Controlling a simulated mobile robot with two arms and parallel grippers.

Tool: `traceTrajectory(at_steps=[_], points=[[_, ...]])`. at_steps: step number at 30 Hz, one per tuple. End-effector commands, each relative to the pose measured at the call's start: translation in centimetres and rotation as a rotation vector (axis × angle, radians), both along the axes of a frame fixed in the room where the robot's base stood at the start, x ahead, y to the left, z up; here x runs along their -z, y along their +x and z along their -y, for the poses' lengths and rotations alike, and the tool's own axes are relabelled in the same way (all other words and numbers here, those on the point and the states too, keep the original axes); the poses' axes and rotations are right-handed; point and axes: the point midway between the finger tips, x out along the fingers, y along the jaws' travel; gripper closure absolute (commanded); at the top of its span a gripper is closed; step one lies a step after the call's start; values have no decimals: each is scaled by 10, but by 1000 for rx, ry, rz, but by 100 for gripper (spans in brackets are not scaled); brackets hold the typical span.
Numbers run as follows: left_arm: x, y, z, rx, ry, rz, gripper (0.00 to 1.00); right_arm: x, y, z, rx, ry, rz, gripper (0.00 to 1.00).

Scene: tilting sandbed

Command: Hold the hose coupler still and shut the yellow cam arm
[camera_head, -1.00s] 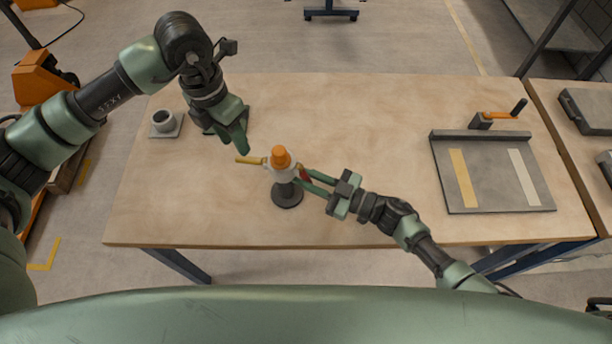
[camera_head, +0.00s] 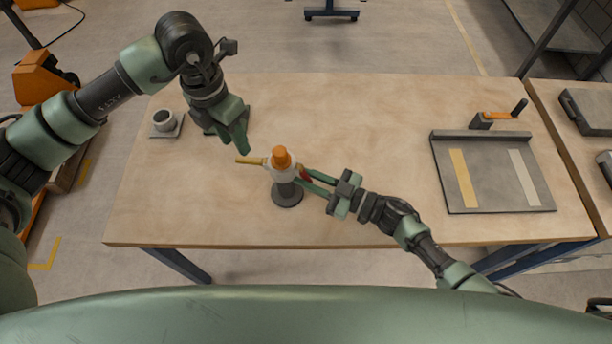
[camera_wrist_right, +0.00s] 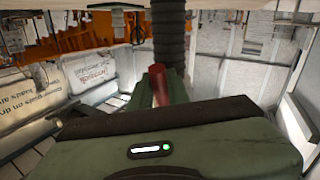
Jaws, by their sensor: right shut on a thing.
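The hose coupler (camera_head: 283,174) stands upright on a dark round base on the table, with a white body and an orange top (camera_head: 281,157). The yellow cam arm (camera_head: 249,161) sticks out roughly level from its left side. A red part (camera_head: 305,174) is on its right side, and red also shows in the right wrist view (camera_wrist_right: 159,84) by my finger. My right gripper (camera_head: 303,177) is shut on the coupler from the right; its exact contact is partly hidden. My left gripper (camera_head: 242,148) hangs just above and left of the yellow arm's outer end, apart from it; its finger gap is unclear.
A grey ring-shaped fitting on a plate (camera_head: 163,122) sits at the table's left. A grey tray with two strips (camera_head: 485,196) and an orange-handled crank (camera_head: 498,116) is at the right.

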Motion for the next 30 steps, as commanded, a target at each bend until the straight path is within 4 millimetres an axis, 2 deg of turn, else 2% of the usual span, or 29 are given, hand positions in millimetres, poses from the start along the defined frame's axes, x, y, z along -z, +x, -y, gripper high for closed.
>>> traceTrajectory(at_steps=[7, 11, 17, 23, 30], points=[[0, 0, 0, 0, 0, 0, 64, -1, 1, 0, 1, -1, 2, 100], [0, 0, 0, 0, 0, 0, 100, 0, 1, 0, 1, -1, 2, 100], [-2, 1, -2, -74, -11, -9, 100, 0, 1, 0, 1, -1, 2, 100], [-11, 2, -10, -424, -57, -65, 100, 0, 1, 0, 1, -1, 2, 100], [-27, 5, -23, -992, -125, -178, 100, 0, 1, 0, 1, -1, 2, 100]])
